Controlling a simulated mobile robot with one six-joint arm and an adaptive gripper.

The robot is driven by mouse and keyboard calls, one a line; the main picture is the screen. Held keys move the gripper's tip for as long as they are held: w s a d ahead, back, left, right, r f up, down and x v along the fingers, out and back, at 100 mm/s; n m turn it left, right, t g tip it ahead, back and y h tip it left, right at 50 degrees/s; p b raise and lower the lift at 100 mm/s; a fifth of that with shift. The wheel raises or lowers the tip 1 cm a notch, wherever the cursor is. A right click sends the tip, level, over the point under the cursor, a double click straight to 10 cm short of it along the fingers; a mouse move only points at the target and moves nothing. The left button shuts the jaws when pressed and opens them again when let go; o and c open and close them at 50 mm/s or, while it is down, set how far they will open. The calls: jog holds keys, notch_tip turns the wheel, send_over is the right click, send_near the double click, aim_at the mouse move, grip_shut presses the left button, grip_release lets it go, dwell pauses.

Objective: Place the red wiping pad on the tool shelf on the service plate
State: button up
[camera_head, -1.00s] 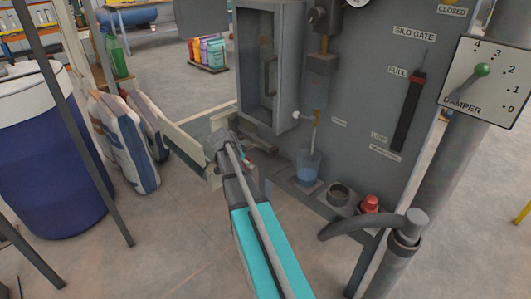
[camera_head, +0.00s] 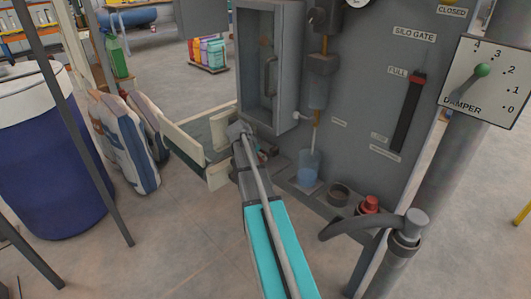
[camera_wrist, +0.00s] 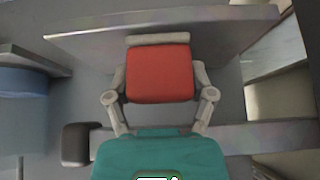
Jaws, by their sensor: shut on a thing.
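In the wrist view a red block-like pad (camera_wrist: 160,74) with a pale strip along its far edge sits between the fingers of my gripper (camera_wrist: 159,84), which is shut on it. In the head view my gripper (camera_head: 242,132) is low in front of the grey panel, beside the pale-walled bay; the arm hides most of the pad. A flat grey surface (camera_wrist: 215,32) lies beyond the pad in the wrist view; I cannot tell whether they touch. A grey ledge (camera_head: 315,193) runs along the panel's foot. I cannot tell which surface is the service plate.
On the ledge stand a beaker of blue liquid (camera_head: 309,167), a dark round cup (camera_head: 338,194) and a red knob-like piece (camera_head: 370,204). An open grey cabinet (camera_head: 268,65) overhangs my gripper. Sacks (camera_head: 128,140) and a blue drum (camera_head: 50,150) stand left.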

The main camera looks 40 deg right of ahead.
jog(key=d, duration=0.3)
jog(key=shift+w+d, duration=0.15)
jog(key=shift+w, duration=0.05)
jog(key=shift+f, duration=0.1)
jog(key=shift+f, duration=0.15)
jog(key=o, duration=1)
jog(key=shift+o, duration=0.2)
jog(key=p+v, duration=0.4)
jog(key=v, duration=0.1)
jog(key=shift+s+r, duration=0.1)
jog(key=shift+r, duration=0.25)
jog(key=a, duration=1.2)
jog(key=shift+s+f, duration=0.2)
jog(key=shift+s, duration=0.3)
